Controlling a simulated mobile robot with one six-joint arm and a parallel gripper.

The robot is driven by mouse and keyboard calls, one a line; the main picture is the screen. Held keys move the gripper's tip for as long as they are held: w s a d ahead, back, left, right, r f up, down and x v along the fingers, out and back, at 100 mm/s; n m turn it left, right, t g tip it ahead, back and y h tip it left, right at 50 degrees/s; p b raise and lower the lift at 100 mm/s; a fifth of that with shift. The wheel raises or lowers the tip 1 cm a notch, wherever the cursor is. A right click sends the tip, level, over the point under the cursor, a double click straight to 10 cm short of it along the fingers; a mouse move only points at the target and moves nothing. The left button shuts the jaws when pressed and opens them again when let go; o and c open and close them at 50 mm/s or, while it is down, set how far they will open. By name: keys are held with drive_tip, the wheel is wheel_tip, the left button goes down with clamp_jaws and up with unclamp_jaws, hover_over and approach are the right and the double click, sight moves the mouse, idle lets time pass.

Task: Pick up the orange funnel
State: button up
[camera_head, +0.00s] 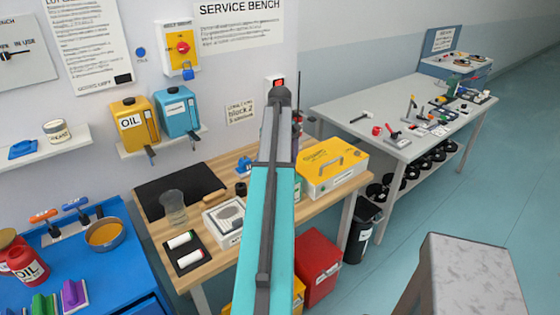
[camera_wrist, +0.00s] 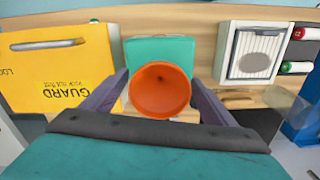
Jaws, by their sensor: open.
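The orange funnel (camera_wrist: 160,91) shows in the wrist view as a round orange bowl, its wide mouth facing the camera. My gripper (camera_wrist: 159,80) is open, with one purple finger on each side of the funnel. I cannot tell whether the fingers touch it. A teal box-like thing (camera_wrist: 160,48) lies just beyond the funnel. How the funnel is supported is hidden. In the head view my teal arm covers the funnel and the gripper.
The wooden bench (camera_head: 222,261) holds a yellow guard box (camera_head: 331,168), a white boxed item (camera_head: 224,216), a clear beaker (camera_head: 173,207) and a black tray with markers (camera_head: 186,252). A red box (camera_head: 318,268) and a black bin (camera_head: 362,230) stand on the floor.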

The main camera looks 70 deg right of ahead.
drive_tip(key=shift+f+p, duration=0.35)
drive_tip(key=shift+f, duration=0.95)
drive_tip(key=c, duration=1.1)
